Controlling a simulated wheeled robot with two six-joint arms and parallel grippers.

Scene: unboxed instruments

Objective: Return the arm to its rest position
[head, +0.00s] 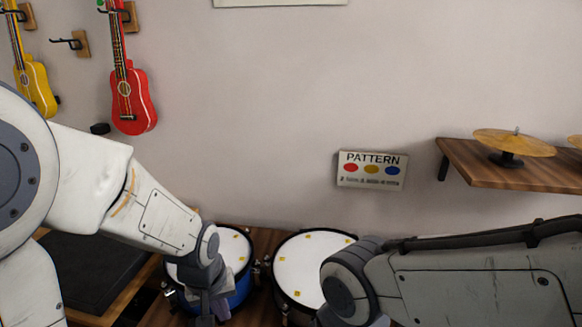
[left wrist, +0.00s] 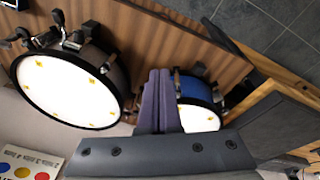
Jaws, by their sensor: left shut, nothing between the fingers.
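My left gripper (head: 208,305) hangs in front of the blue drum (head: 243,285) in the head view, low and left of the middle. In the left wrist view its two purple-grey fingers (left wrist: 158,100) are pressed together with nothing between them. The blue drum (left wrist: 198,90) shows just beside the fingers there; I cannot tell whether they touch it. My right arm (head: 450,285) comes in from the right, in front of part of the black drum (head: 297,262). The right gripper itself is out of view.
The black drum also shows in the left wrist view (left wrist: 75,90). A red ukulele (head: 130,100) and a yellow ukulele (head: 38,85) hang on the wall. A pattern sign (head: 371,170) is on the wall. A shelf (head: 470,165) with a cymbal (head: 514,143) juts out at right.

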